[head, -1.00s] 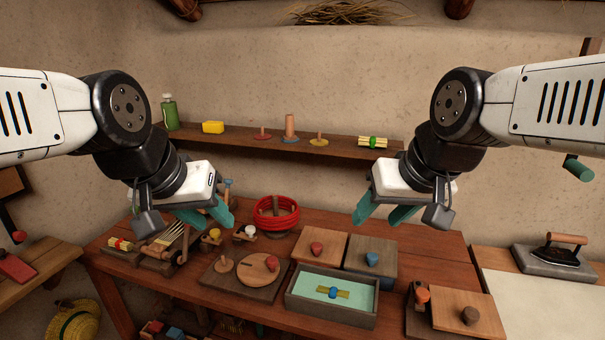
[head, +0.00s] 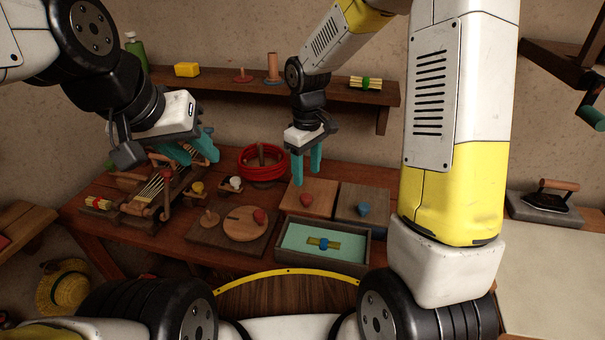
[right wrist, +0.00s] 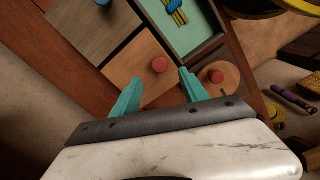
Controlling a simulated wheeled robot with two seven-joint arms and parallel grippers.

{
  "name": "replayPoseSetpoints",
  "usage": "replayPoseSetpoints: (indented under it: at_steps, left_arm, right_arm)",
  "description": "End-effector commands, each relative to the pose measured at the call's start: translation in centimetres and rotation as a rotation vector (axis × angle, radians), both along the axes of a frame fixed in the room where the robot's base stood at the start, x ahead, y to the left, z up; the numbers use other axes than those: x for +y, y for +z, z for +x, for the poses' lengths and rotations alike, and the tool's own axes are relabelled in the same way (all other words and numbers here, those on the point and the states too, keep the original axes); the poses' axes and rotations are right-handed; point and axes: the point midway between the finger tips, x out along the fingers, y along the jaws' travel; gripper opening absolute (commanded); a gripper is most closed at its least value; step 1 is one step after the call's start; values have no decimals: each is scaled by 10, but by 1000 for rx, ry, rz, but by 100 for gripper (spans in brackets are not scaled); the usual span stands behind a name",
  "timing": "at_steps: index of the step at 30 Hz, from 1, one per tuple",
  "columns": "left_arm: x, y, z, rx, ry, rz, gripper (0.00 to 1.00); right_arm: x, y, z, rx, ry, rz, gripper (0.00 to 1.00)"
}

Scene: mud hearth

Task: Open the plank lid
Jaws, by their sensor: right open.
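A light-wood plank lid with a red knob (head: 309,199) lies flat on the workbench, left of a grey-brown plank lid with a blue knob (head: 359,205). Which one the task means is not certain. My right gripper (head: 307,168) is open and empty, pointing down above the red-knobbed lid. In the right wrist view the red knob (right wrist: 160,64) shows just beyond and between the open fingertips, apart from them. The blue knob (right wrist: 103,2) shows at the top edge. My left gripper (head: 193,150) is open and empty over the bench's left part.
A teal-lined tray (head: 287,258) holding a tied bundle stands in front of the lids. A round lid with a red knob (head: 241,224) lies to the left, and a red coil bowl (head: 263,166) behind. A wall shelf (head: 220,83) runs above.

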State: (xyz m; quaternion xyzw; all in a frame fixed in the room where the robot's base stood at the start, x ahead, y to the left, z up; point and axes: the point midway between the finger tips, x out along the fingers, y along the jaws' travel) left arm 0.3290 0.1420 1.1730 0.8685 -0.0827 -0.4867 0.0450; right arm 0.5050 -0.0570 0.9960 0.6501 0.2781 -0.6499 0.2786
Motion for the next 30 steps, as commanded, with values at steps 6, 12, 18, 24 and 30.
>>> replayPoseSetpoints:
  at_steps: [6,12,18,24,30]
  left_arm:
    - [0,0,0,0,0,0,36]
    - [0,0,0,0,0,0,36]
    - [0,0,0,0,0,0,36]
    - [0,0,0,0,0,0,36]
    - [0,0,0,0,0,0,36]
  right_arm:
    - [0,-29,-1,6,1,-2,52]
    - [0,-60,-1,4,0,0,52]
    - [0,-75,0,2,0,-1,52]
    - [0,-77,0,1,-1,1,52]
    - [0,-76,0,1,-1,1,26]
